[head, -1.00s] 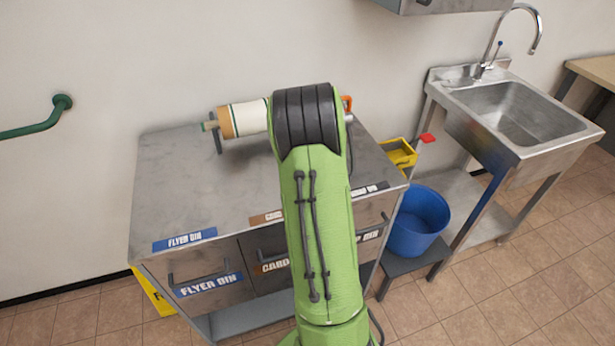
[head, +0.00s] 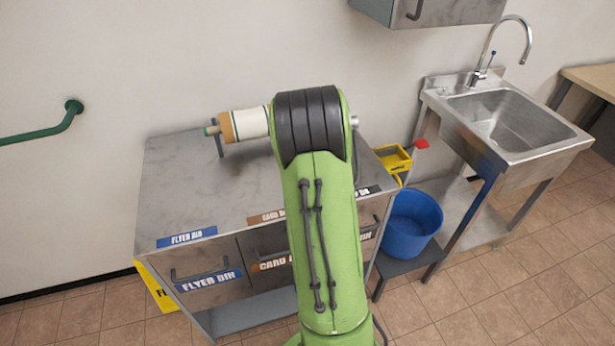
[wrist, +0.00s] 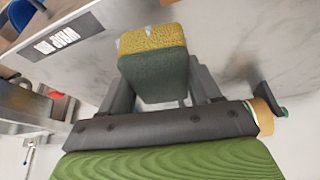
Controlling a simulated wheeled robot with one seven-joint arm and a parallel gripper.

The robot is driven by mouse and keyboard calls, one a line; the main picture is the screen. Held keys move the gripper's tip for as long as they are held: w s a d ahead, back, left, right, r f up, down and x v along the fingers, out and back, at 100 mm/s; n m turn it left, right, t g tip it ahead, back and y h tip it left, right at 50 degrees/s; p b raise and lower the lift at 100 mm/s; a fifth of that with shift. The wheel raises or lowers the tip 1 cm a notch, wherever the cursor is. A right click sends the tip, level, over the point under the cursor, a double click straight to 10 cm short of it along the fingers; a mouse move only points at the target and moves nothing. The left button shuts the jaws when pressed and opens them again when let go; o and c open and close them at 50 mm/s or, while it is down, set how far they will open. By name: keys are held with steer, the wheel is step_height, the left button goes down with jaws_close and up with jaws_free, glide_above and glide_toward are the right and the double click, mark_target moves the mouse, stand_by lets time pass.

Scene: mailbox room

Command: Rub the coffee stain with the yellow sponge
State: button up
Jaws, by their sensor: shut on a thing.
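The yellow sponge (wrist: 152,40) shows in the wrist view, with a yellow face and a dark green body. My gripper (wrist: 158,82) is shut on it, one finger on each side. The sponge is over the grey metal counter top (wrist: 240,40); I cannot tell whether it touches it. In the head view my green arm hides the gripper and the sponge. The coffee stain does not show clearly in either view, and part of the counter (head: 185,185) is hidden behind my arm.
A paper roll (head: 245,125) on a stand is at the counter's back. Labelled drawers (head: 205,285) line the front. To the right are a yellow container (head: 394,158), a blue bucket (head: 411,223) and a metal sink (head: 515,120). A wall cabinet (head: 430,10) hangs above.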

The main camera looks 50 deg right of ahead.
steer(key=shift+r+p, duration=0.6)
steer(key=shift+r, duration=0.55)
steer(key=shift+f, duration=0.1)
